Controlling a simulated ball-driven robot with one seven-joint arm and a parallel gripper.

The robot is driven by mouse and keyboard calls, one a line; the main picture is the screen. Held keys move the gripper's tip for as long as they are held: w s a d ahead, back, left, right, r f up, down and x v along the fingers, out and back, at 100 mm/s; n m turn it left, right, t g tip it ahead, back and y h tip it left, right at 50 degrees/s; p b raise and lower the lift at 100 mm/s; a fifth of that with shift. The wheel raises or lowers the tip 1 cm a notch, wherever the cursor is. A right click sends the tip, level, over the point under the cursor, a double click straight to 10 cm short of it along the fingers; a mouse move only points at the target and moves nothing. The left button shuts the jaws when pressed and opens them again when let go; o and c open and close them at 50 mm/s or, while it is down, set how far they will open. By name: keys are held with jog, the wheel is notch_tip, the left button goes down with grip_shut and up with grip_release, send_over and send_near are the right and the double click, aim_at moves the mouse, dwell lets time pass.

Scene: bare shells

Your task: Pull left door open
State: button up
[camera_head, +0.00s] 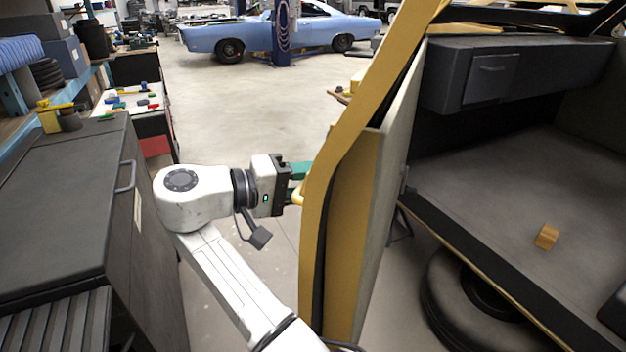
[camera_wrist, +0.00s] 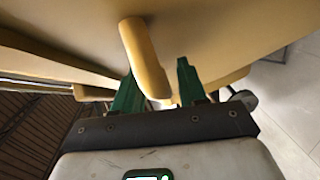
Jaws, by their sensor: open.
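The yellow left door (camera_head: 345,190) stands swung out from the vehicle body, seen nearly edge-on in the head view, with its grey inner panel facing right. Its yellow handle (camera_wrist: 145,58) sticks out from the outer face in the wrist view. A small part of the handle (camera_head: 297,196) shows in the head view. My gripper (camera_head: 300,173) is at the door's outer side. Its green fingers are apart, one on each side of the handle's end in the wrist view. I cannot tell whether they touch it.
The vehicle's interior is exposed at right, with a dark dashboard (camera_head: 515,72) and a small wooden block (camera_head: 546,236) on the floor. A dark cabinet (camera_head: 60,200) stands close on the left. Open floor (camera_head: 250,100) lies beyond, before a blue car (camera_head: 280,35).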

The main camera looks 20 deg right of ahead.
jog(key=s+a+r+b, duration=0.1)
jog(key=a, duration=0.9)
jog(key=shift+a+r, duration=0.25)
jog(key=shift+r, duration=0.05)
jog(key=shift+c, duration=0.2)
